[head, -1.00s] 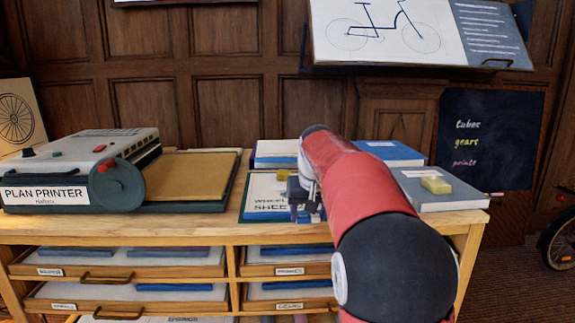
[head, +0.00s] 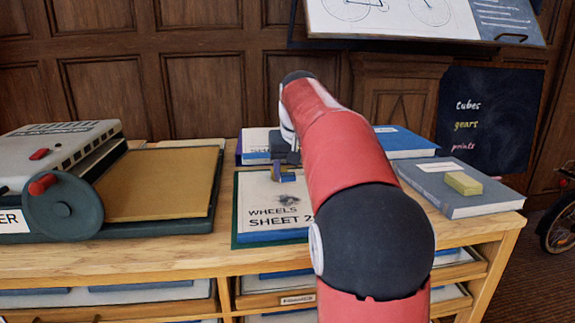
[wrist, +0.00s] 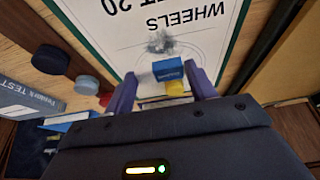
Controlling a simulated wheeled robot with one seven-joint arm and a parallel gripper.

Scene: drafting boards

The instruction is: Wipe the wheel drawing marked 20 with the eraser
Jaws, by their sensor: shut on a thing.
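My gripper (head: 284,168) is shut on a small eraser with a blue sleeve and a yellow end; the eraser (wrist: 168,72) shows between the purple fingers (wrist: 163,90) in the wrist view. The white sheet (head: 262,198), marked WHEELS and SHEET 2 with the rest behind my arm, lies on a green-edged board on the cabinet top. In the wrist view the sheet (wrist: 110,30) reads upside down, with a 20. I cannot tell whether the eraser touches the paper.
A plan printer (head: 62,205) and brown-topped tray (head: 160,185) stand left. A grey-blue book (head: 470,205) with a yellow block (head: 463,183) lies right. Drawers are below.

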